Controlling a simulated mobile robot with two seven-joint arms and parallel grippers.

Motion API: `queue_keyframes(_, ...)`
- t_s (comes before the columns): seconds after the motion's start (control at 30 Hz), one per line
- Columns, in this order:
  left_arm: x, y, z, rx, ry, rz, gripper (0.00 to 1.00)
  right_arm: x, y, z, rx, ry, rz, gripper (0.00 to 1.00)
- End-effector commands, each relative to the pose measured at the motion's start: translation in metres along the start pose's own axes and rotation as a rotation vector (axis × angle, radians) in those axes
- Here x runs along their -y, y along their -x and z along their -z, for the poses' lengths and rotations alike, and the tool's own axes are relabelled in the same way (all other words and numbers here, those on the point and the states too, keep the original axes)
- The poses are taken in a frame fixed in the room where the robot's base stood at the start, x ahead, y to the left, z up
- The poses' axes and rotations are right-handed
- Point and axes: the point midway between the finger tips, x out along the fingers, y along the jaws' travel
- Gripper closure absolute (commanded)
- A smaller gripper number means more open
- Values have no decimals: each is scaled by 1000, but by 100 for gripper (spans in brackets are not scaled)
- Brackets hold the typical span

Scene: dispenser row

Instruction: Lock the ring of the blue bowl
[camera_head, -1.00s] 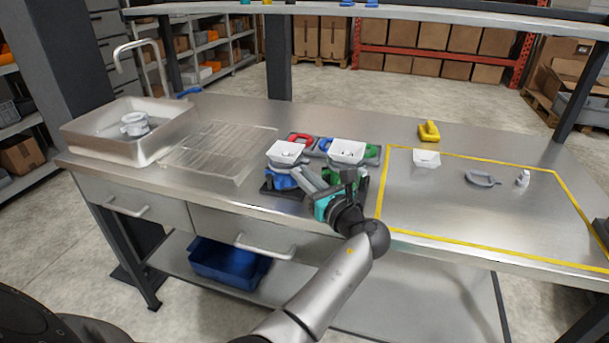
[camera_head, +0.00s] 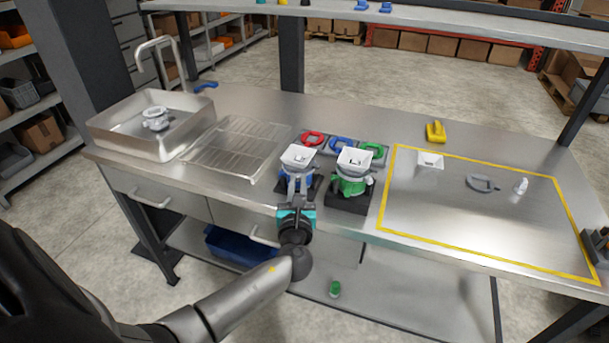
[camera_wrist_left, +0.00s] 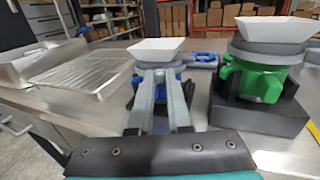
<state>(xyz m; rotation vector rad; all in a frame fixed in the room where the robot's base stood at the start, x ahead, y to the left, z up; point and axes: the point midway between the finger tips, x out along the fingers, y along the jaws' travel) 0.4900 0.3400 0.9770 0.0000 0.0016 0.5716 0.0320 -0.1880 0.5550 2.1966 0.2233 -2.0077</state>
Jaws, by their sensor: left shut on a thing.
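The blue bowl (camera_head: 292,178) stands near the table's front edge, under a white square funnel (camera_head: 299,157). A grey ring sits between them; in the left wrist view the blue bowl (camera_wrist_left: 159,91) is partly hidden by my fingers. My left gripper (camera_head: 296,186) comes from the front, its two long grey fingers pointing away from me. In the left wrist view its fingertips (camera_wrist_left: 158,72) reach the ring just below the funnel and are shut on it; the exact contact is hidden. My right gripper is not in view.
A green bowl (camera_head: 352,186) with its own funnel and dark base stands close on the right. Red (camera_head: 313,138), blue (camera_head: 341,144) and green (camera_head: 372,149) handled parts lie behind. A sink (camera_head: 131,142) is at left; the yellow-taped area (camera_head: 440,220) is mostly clear.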

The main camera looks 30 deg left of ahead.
Motion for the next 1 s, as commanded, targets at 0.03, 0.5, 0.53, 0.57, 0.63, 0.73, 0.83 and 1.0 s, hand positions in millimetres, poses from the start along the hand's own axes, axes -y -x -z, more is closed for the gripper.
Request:
queue_keyframes(0.03,-4,0,0,0,-5,33,100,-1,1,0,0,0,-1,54)
queue_keyframes(0.5,-15,-2,1,0,-1,191,100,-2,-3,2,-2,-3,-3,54)
queue_keyframes(0.53,-15,-2,1,0,0,194,100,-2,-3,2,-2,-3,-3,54)
queue_keyframes(0.57,-15,-2,1,0,0,196,100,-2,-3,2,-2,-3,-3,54)
queue_keyframes(0.63,-15,-1,1,-1,1,198,100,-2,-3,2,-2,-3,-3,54)
queue_keyframes(0.73,-15,-2,1,0,1,199,100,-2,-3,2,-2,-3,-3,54)
queue_keyframes(0.83,-15,-2,1,0,1,198,100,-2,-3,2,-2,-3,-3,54)
queue_keyframes(1.0,-15,-2,1,0,0,197,76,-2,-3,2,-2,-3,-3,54)
